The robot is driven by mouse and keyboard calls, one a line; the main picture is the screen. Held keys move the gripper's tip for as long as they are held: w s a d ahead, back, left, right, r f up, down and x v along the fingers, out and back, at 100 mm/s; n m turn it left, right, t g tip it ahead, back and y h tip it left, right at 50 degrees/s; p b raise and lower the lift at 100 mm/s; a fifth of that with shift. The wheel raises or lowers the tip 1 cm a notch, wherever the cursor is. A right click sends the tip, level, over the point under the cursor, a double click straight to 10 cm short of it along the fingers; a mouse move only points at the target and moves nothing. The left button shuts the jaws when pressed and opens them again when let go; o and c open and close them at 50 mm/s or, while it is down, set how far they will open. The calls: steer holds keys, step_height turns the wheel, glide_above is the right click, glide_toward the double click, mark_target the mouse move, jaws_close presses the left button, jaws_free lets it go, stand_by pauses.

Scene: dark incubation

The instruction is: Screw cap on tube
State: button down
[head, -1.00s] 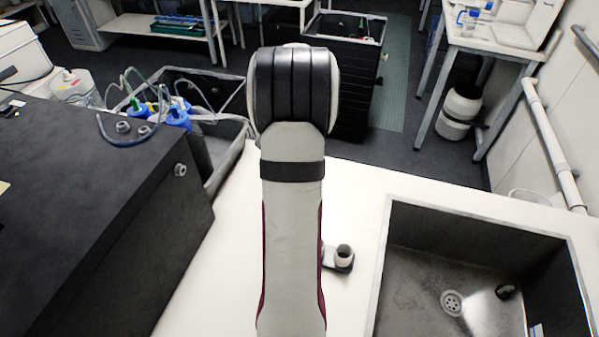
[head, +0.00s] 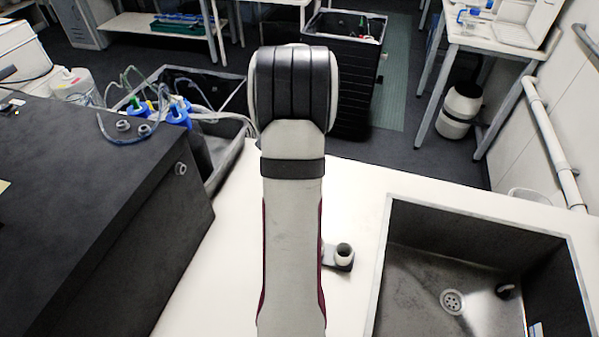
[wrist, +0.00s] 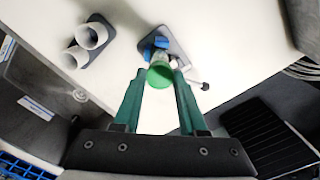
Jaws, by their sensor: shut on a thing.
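In the wrist view, my gripper (wrist: 159,78) has its two green fingers closed on a round green cap (wrist: 159,73). The cap is over a clamp with blue jaws (wrist: 148,52) on a dark base plate (wrist: 172,38). The tube is mostly hidden behind the cap, so I cannot tell whether cap and tube touch. In the head view my own arm hides the gripper, the cap and the clamp.
A dark holder (wrist: 84,57) with two white cups stands left of the clamp; part of it shows in the head view (head: 341,264). A steel sink (head: 408,270) lies right of the white counter (head: 362,190). A dark bench (head: 90,190) stands left.

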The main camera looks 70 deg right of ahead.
steer(key=shift+f, duration=0.15)
steer(key=shift+c, duration=1.9)
jaws_free()
steer(key=shift+c, duration=0.2)
steer(key=shift+c, duration=1)
